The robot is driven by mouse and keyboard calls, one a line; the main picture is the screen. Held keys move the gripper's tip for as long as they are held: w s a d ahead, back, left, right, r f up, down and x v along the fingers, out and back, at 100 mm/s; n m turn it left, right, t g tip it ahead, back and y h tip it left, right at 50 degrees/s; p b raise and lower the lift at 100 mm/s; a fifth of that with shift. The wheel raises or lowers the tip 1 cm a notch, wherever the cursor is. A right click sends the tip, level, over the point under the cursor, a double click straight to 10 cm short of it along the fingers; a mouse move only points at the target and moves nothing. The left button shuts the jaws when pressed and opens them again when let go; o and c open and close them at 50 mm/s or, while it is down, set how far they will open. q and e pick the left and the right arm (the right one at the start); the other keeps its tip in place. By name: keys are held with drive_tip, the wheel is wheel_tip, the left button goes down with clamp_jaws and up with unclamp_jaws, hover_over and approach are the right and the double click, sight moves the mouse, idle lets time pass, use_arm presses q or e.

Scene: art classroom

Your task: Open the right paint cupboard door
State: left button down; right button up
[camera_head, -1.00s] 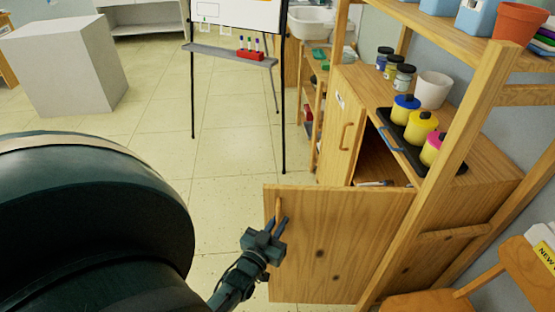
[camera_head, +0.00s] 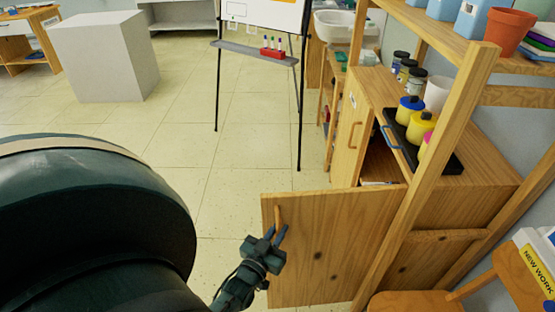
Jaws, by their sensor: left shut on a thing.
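The paint cupboard (camera_head: 485,190) stands at the right under a wooden shelf frame. Its right door (camera_head: 335,245) is swung wide open and faces me, with a wooden handle (camera_head: 277,218) near its top left edge. My left gripper (camera_head: 277,234) is shut on that handle. The other cupboard door (camera_head: 351,138), with its own handle, is closed. Part of the dark inside shows between the doors; the shelf post hides some of it. My right gripper is not in view.
A black tray (camera_head: 458,163) with paint pots sits on the cupboard top beside several jars. A whiteboard easel (camera_head: 217,90) and a grey block (camera_head: 105,55) stand farther back. A wooden chair (camera_head: 415,303) is at the lower right. Tiled floor left of the door is clear.

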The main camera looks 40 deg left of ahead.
use_arm(q)
drive_tip(key=shift+d+r, duration=0.1)
drive_tip(key=shift+d, duration=0.35)
drive_tip(key=c, duration=1.8)
unclamp_jaws()
drive_tip(key=shift+w, duration=0.1)
drive_tip(key=shift+a, duration=0.1)
drive_tip(key=shift+s, duration=0.25)
